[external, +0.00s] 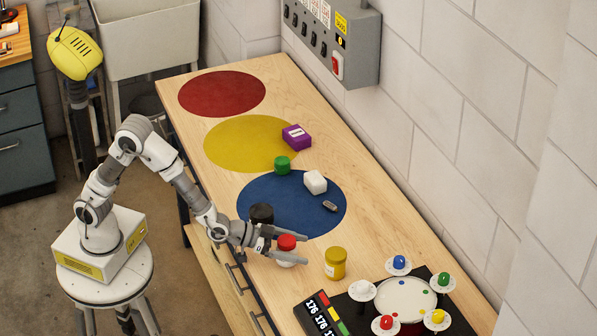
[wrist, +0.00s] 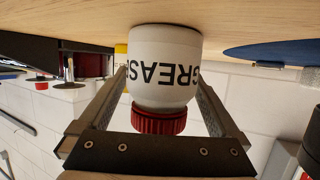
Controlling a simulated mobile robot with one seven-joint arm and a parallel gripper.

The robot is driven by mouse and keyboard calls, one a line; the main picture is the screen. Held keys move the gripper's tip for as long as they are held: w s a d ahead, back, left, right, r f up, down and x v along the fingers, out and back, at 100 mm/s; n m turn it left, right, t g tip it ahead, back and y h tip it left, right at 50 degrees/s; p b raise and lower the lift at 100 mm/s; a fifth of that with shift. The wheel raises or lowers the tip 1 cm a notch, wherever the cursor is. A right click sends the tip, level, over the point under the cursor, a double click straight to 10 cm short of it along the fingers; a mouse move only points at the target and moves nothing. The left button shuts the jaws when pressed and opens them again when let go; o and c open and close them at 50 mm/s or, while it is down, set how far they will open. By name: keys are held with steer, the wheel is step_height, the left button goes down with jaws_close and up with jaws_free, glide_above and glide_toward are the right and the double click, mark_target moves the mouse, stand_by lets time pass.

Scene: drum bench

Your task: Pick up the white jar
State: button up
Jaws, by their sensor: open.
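The white jar (external: 290,262) with a red lid stands on the wooden bench near its front edge. In the wrist view, which appears upside down, the white jar (wrist: 165,65) shows black "GREASE" lettering. My gripper (external: 297,250) is open, with one finger on each side of the jar. In the wrist view my gripper (wrist: 165,80) spans the jar, and a gap seems to show beside the right finger. Whether either finger touches the jar is hard to tell.
A yellow jar (external: 335,263) stands close to the right. A black round object (external: 261,213) is just behind my gripper. The blue circle (external: 275,205) holds a white block (external: 315,182) and a small grey item (external: 330,206). A drum (external: 404,298) stands at the front right.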

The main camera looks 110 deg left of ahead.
steer(key=c, duration=1.4)
jaws_close()
steer(key=shift+r, duration=0.15)
